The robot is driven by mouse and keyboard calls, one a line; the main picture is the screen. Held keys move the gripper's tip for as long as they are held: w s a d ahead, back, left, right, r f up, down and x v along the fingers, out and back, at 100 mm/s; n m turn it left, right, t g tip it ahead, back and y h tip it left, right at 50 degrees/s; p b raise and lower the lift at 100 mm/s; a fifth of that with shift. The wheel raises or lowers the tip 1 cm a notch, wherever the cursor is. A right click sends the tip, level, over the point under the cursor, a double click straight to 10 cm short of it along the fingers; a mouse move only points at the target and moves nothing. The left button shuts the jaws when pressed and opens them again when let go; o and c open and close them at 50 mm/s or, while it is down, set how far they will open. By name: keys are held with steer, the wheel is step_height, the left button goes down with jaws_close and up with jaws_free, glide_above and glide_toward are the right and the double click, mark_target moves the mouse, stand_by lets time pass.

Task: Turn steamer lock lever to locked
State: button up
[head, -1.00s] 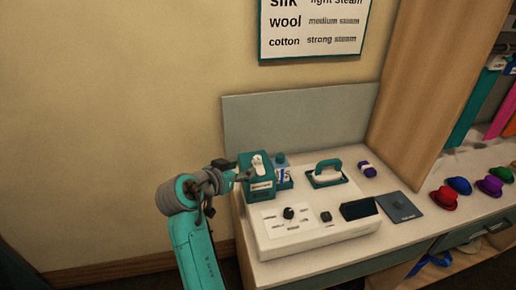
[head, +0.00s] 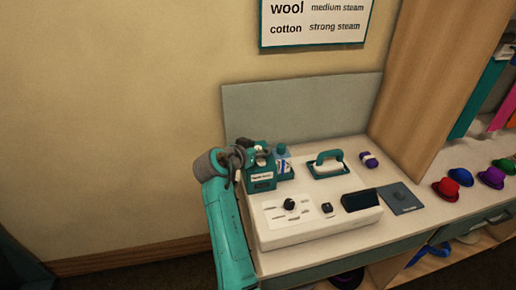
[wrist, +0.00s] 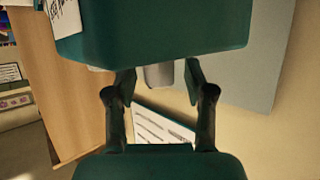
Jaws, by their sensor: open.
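The steamer's teal tank (head: 262,177) stands on the back left corner of the white steamer base (head: 318,222), with a white label on its front. In the wrist view, the tank (wrist: 160,30) fills the top of the picture. A pale grey piece, which looks like the lock lever (wrist: 159,77), sticks out past the tank's edge. My gripper (head: 250,152) is at the tank's upper left in the head view and hides most of the lever there. In the wrist view, my gripper (wrist: 160,72) is open, its fingertips on either side of the lever, with gaps visible.
A blue-labelled bottle (head: 283,162) stands close right of the tank. A teal-handled iron (head: 327,162), a knob (head: 289,204) and a dark box (head: 361,201) are on the base. A grey back panel (head: 300,115) stands behind. Several hats (head: 446,188) lie to the right.

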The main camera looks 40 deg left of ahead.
jaws_close()
steer(key=shift+w+d+n+y, duration=0.1)
steer(key=shift+n+y, duration=0.2)
steer(key=n+y, duration=0.2)
steer(key=y, duration=0.1)
steer(key=shift+n+g, duration=0.4)
steer(key=n+g+y, duration=0.4)
steer(key=n+y, duration=0.2)
steer(key=shift+w, duration=0.1)
steer(key=n+g+y, duration=0.1)
steer(key=n+g, duration=0.1)
steer(key=g, duration=0.1)
steer(key=n+g+y, duration=0.1)
steer(key=n+g, duration=0.2)
steer(key=shift+y, duration=0.3)
steer(key=shift+n+g, duration=1.7)
steer(key=shift+g, duration=0.1)
